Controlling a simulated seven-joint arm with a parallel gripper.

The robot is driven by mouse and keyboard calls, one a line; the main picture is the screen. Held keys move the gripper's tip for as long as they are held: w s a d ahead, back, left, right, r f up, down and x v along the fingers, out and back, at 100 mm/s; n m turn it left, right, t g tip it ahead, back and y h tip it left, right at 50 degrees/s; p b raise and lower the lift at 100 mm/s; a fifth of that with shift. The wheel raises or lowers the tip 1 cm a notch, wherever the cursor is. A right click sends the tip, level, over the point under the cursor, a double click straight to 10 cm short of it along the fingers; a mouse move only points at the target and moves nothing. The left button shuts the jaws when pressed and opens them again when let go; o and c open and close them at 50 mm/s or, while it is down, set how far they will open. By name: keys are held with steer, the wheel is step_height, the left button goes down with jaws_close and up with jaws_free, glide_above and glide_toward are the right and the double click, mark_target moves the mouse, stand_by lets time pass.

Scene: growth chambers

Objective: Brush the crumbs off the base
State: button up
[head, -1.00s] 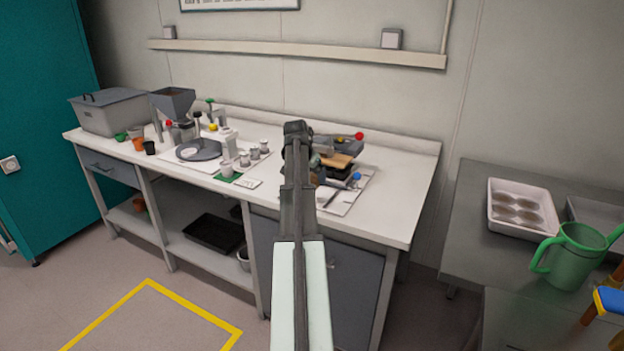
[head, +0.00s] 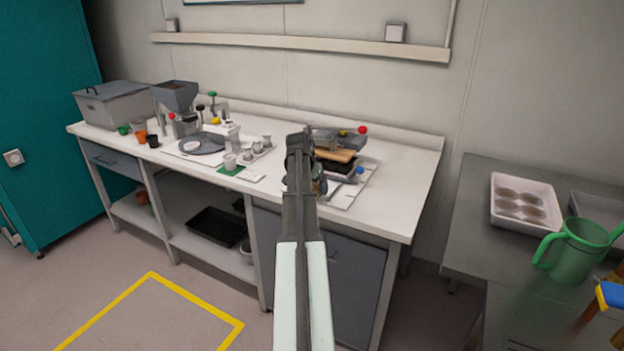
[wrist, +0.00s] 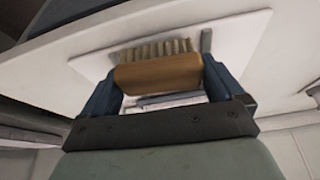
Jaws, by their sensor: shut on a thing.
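My gripper (wrist: 159,78) is shut on a brush in the wrist view, with a blue finger at each end of it. The brush has a brown wooden back (wrist: 158,73) and tan bristles (wrist: 155,48) that point away from me, over a white board (wrist: 240,38). I cannot tell whether the bristles touch it. In the head view my arm hides most of the gripper (head: 303,165) and the brush. To its right stands a grey device with a wooden plate (head: 337,154) and a dark base (head: 340,169). No crumbs can be made out.
A grey hopper (head: 175,96), a grey lidded bin (head: 113,104) and several small cups stand at the left of the bench (head: 395,190). The bench's right end is clear. A side table at right holds a white tray (head: 520,226) and a green jug (head: 574,252).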

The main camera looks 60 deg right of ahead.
steer(key=shift+f, duration=0.5)
steer(key=shift+d+f, duration=0.4)
steer(key=shift+d, duration=0.25)
steer(key=shift+c, duration=0.4)
steer(key=shift+d+f, duration=0.15)
steer(key=shift+d, duration=2.45)
steer(key=shift+a, duration=3.4)
step_height(320, 180, up, 2)
steer(key=shift+d+r, duration=0.15)
steer(key=shift+r, duration=2.95)
steer(key=shift+w, duration=0.1)
